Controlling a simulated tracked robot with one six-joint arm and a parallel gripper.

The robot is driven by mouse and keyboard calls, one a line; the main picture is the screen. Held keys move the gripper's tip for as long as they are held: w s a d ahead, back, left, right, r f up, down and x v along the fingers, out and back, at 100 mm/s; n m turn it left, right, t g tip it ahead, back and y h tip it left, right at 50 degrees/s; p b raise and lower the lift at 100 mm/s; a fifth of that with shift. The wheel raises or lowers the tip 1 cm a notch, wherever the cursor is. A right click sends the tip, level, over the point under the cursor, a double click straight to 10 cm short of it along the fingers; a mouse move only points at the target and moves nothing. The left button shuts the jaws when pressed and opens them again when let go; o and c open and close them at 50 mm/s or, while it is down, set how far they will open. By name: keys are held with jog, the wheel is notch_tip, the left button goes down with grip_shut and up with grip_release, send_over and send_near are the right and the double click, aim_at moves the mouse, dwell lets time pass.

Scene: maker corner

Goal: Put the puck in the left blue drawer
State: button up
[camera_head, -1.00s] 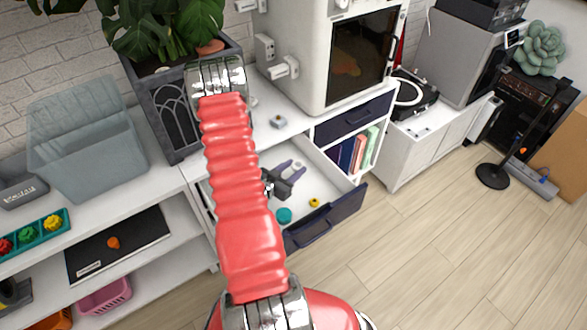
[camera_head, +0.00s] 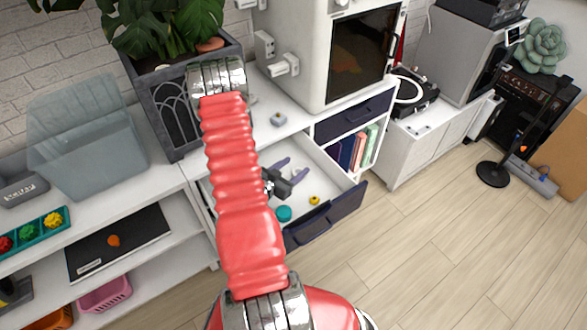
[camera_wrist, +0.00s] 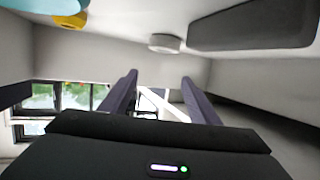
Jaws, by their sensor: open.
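The open drawer with a dark blue front (camera_head: 335,214) is pulled out of the white cabinet, left of the shelf with books. My gripper (camera_head: 293,169) is inside this drawer, low over its white floor, with its two purple-grey fingers spread. In the wrist view, my gripper (camera_wrist: 159,80) has nothing between its fingertips. A pale round disc (camera_wrist: 165,43), which looks like the puck, lies just beyond the fingertips, apart from them.
A teal round piece (camera_head: 284,213) and a small yellow piece (camera_head: 314,200) lie in the drawer near its front. A closed blue drawer (camera_head: 353,115) is at the right, above books. A planter (camera_head: 172,110) and a white oven-like machine (camera_head: 335,50) stand on the cabinet.

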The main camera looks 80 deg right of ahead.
jog(key=shift+w+a+r, duration=0.1)
jog(key=shift+a+r, duration=0.05)
jog(key=shift+r, duration=0.55)
jog(key=v, duration=1.1)
jog(key=shift+a, duration=0.35)
jog(key=shift+w, duration=0.1)
